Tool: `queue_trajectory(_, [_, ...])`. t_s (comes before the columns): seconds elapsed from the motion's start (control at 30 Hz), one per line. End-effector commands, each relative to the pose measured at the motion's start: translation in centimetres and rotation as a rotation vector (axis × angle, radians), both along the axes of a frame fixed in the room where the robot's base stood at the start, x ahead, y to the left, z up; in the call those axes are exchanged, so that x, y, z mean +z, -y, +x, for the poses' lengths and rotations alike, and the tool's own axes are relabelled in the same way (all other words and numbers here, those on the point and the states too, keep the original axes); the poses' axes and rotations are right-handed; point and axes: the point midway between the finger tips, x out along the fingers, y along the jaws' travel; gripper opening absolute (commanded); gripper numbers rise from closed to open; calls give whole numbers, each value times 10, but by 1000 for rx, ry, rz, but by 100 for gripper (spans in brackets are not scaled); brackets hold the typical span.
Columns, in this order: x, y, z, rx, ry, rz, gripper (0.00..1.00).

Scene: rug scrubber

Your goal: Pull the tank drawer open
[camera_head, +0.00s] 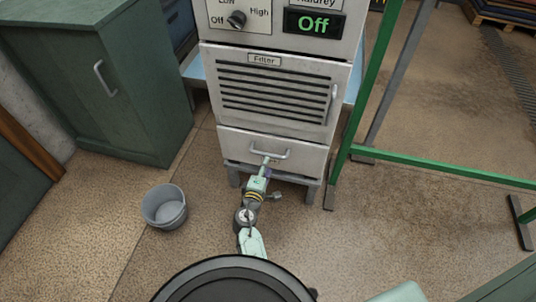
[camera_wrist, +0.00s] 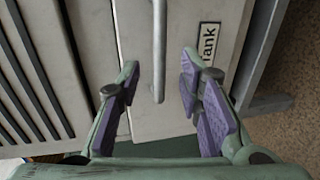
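The tank drawer (camera_head: 232,141) is the low pale front at the bottom of the grey machine and looks shut. Its bar handle (camera_head: 284,155) runs across the upper middle of the front. In the wrist view the drawer front (camera_wrist: 185,22) carries a "Tank" label (camera_wrist: 207,42), partly cut off by a finger. My gripper (camera_head: 265,161) is at the handle. In the wrist view my gripper (camera_wrist: 160,70) is open, with the handle (camera_wrist: 159,45) between its two purple-padded fingers. I see a gap on both sides, so neither finger appears to touch it.
A grey bucket (camera_head: 160,208) stands on the floor at left, near a green cabinet (camera_head: 110,90). A green frame (camera_head: 352,120) stands at right. Floor before the drawer is otherwise open.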

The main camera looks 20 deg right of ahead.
Motion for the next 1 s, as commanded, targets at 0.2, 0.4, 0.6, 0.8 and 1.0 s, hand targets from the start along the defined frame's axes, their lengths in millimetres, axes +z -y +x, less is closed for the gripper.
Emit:
queue_trajectory(0.2, [-8,23,35,-2,2,3,33])
queue_trajectory(0.4, [-13,35,54,-1,2,3,33])
queue_trajectory(0.6, [-14,38,59,2,1,2,33])
queue_trajectory(0.8, [-14,38,59,3,1,2,33])
queue_trajectory(1.0, [-14,38,59,2,2,3,20])
